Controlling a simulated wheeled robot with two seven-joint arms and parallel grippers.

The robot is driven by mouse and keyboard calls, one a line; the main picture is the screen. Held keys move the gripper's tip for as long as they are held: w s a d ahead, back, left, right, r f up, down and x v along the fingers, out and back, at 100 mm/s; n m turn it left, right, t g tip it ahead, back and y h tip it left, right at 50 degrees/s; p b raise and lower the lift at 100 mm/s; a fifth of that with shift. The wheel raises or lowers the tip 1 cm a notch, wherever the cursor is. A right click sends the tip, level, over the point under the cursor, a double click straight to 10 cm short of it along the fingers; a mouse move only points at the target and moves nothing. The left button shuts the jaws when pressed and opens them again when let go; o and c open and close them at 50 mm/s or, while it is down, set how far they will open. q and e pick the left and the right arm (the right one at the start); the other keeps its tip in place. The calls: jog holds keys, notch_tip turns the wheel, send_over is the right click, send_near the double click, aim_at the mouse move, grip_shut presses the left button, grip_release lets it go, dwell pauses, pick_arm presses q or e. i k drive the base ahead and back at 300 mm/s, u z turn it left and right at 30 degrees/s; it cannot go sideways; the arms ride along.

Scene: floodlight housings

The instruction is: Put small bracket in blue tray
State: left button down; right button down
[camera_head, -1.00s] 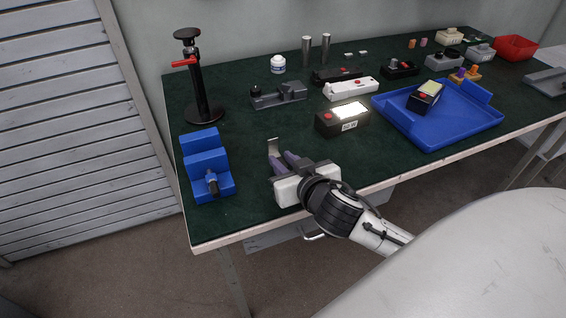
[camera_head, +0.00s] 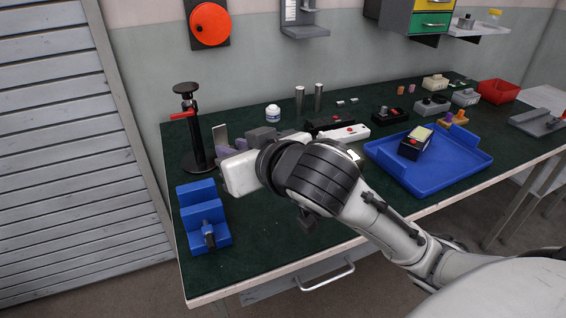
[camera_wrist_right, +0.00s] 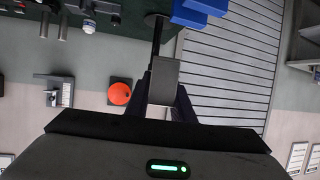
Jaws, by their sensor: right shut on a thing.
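The small bracket (camera_head: 220,137), a thin grey metal plate, stands up from the fingers of my right gripper (camera_head: 232,148). In the right wrist view the bracket (camera_wrist_right: 163,80) shows as a grey plate between the two dark fingers, which are shut on it. The gripper is raised above the left part of the green table, in front of the black stand. The blue tray (camera_head: 450,178) lies to the right on the table, well apart from the gripper. A black box with a pale lit top (camera_head: 416,142) is in the tray. My left gripper is not in view.
A black stand with a red lever (camera_head: 190,130) and a blue stepped block (camera_head: 203,215) are at the left. A white housing (camera_head: 345,133) and other parts stand behind my arm. A red bin (camera_head: 497,91) is at the far right. The table front is mostly clear.

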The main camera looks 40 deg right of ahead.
aim_at(443, 169)
jog(key=k, duration=0.5)
jog(key=z, duration=0.9)
jog(key=i, duration=0.75)
jog(key=z, duration=0.3)
